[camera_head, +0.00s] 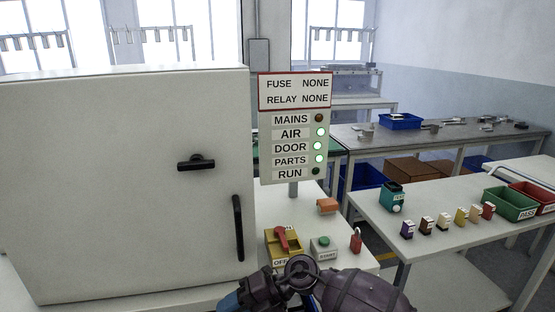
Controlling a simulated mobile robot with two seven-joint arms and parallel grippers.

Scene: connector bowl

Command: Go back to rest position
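Dark purple and black links of one of my arms (365,295) show at the bottom centre, with a blue part at their left end. I cannot tell which arm this is. No gripper fingertips show in the head view, so I cannot see either gripper or whether it holds anything. The arm links are in front of the near edge of the white bench (345,235). They appear just below the yellow switch box (270,250) with its red lever and the grey START box (323,247) with a green button.
A large pale cabinet (110,180) with its door shut fills the left. A status panel (294,130) shows AIR, DOOR and PARTS lit green. A red padlock (356,240) and orange block (327,205) sit on the bench. The right table holds small coloured parts and a green bin (511,205).

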